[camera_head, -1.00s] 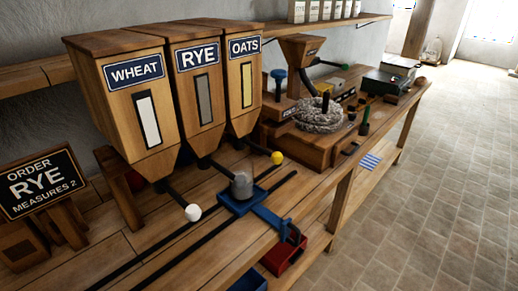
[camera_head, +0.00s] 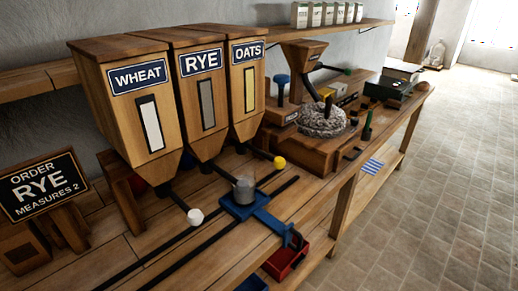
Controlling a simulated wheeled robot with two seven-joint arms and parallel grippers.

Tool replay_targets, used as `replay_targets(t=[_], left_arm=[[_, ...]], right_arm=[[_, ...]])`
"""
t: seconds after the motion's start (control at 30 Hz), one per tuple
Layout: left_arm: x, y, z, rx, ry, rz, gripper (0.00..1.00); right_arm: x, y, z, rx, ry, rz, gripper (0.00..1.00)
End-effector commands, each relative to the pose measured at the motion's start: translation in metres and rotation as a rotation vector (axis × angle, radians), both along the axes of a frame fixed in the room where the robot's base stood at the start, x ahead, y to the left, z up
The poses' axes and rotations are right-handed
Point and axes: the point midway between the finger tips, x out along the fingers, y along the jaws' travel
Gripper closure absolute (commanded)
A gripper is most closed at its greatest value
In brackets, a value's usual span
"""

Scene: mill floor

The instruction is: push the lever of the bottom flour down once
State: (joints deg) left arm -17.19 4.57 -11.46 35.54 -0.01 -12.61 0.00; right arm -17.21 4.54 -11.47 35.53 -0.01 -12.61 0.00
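Three wooden flour bins stand in a row on the bench: wheat (camera_head: 135,133), rye (camera_head: 193,128) and oats (camera_head: 242,122). Each has a narrow window in front and a dark lever below. The wheat lever ends in a white knob (camera_head: 195,217), the oats lever in a yellow knob (camera_head: 280,162). The rye lever (camera_head: 220,172) runs toward a grey cup-like thing (camera_head: 244,188) on a blue carriage (camera_head: 238,210); I cannot tell its knob apart from that thing. The order sign (camera_head: 43,187) reads rye, measures 2. Neither gripper is in view.
Dark rails (camera_head: 180,262) run along the bench under the levers. The carriage's blue arm (camera_head: 272,222) reaches the front edge. A mill with a round stone (camera_head: 323,121) stands to the right. The floor at right is clear.

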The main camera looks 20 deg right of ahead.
Motion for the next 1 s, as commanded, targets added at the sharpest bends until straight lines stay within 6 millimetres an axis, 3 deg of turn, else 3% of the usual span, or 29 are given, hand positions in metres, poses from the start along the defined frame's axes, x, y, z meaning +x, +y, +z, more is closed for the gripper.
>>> replay_targets(t=[0.03, 0.13, 1.0], left_arm=[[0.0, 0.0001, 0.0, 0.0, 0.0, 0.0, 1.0], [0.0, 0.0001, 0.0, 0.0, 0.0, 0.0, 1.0], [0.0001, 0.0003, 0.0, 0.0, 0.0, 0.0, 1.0]], right_arm=[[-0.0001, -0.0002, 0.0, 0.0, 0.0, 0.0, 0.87], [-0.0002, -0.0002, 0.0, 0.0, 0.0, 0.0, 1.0], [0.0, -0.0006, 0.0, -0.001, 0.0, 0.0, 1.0]])
